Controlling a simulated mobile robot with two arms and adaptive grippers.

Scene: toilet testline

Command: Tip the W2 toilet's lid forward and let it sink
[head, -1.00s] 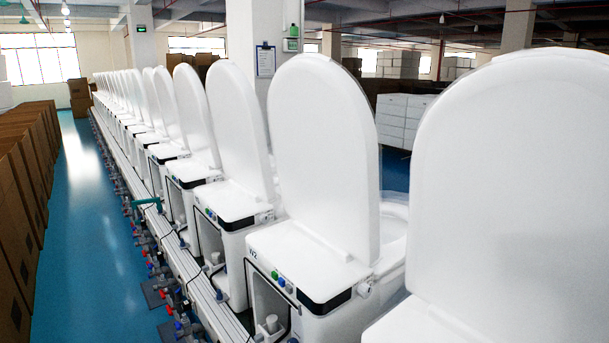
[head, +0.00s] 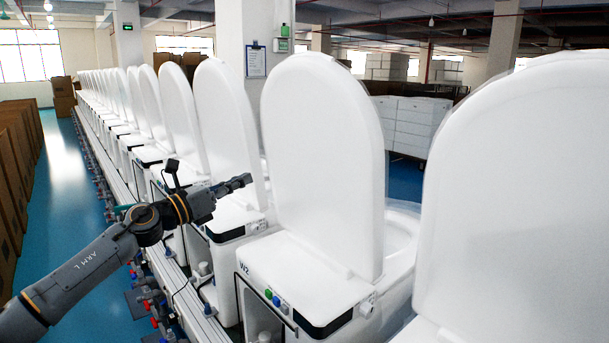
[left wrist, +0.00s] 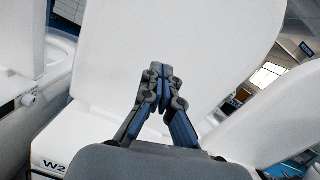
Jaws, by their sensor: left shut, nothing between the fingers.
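The W2 toilet (head: 300,285) is white, with a W2 label and coloured buttons on its back block. Its lid (head: 325,160) stands upright. In the left wrist view the W2 lid (left wrist: 190,45) fills the middle, with the W2 label at lower left. My left gripper (head: 246,181) is shut and empty. In the head view its tip points right, just left of the W2 lid's edge, in front of the neighbouring lid. It also shows in the left wrist view (left wrist: 158,72), against the lid's back; I cannot tell whether it touches. My right gripper is not in view.
A neighbouring toilet's raised lid (head: 228,135) stands to the left in a long row. Another raised lid (head: 520,190) stands close at the right. Pipes and valves run along the row's base. The blue aisle floor (head: 75,210) is clear beside brown cartons (head: 15,165).

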